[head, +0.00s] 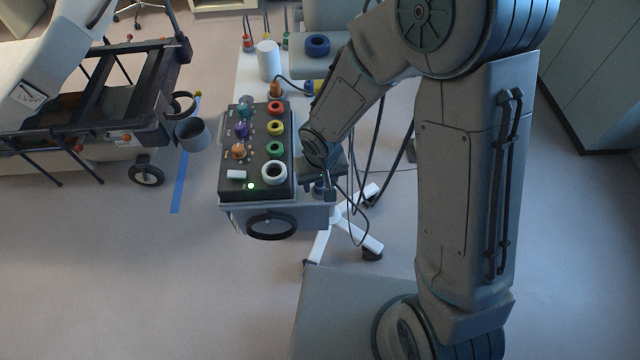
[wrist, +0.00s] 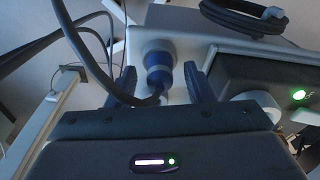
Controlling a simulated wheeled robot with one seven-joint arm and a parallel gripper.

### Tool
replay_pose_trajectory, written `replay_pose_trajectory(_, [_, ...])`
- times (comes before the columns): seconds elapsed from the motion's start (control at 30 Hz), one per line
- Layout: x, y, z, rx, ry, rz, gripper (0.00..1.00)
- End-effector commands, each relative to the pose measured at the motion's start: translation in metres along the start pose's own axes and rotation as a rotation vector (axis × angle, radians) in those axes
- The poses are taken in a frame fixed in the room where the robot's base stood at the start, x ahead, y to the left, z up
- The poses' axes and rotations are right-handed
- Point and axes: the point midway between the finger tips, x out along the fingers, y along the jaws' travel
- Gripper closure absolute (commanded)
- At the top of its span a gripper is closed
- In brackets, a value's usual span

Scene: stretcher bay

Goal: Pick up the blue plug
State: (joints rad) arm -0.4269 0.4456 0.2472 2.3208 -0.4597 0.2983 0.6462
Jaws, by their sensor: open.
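My gripper (wrist: 158,82) is open, with one dark finger on each side of the plug and gaps showing between. In the head view my gripper (head: 325,188) is at the right side of the cart. A small blue part of the plug (head: 319,187) shows there, mostly hidden by my gripper.
The cart carries a dark panel (head: 227,188) with coloured rings and plugs, and a lit green lamp (head: 251,186). A blue ring (head: 317,43) lies behind. Loose cables (head: 352,225) hang beside my gripper. A stretcher (head: 90,100) stands left; floor is clear in front.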

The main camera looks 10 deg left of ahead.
Motion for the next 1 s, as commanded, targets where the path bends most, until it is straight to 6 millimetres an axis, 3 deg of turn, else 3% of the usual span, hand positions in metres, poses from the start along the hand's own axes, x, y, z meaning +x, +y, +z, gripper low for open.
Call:
replay_pose_trajectory(0.17, [0.000,0.000,0.000,0.000,0.001,0.000,0.53])
replay_pose_trajectory(0.37, [0.000,0.000,0.000,0.000,0.001,0.000,1.00])
replay_pose_trajectory(0.77, [-0.003,0.000,-0.001,0.002,0.002,0.000,1.00])
replay_pose_trajectory(1.0, [-0.026,0.001,-0.005,0.003,0.006,0.000,1.00])
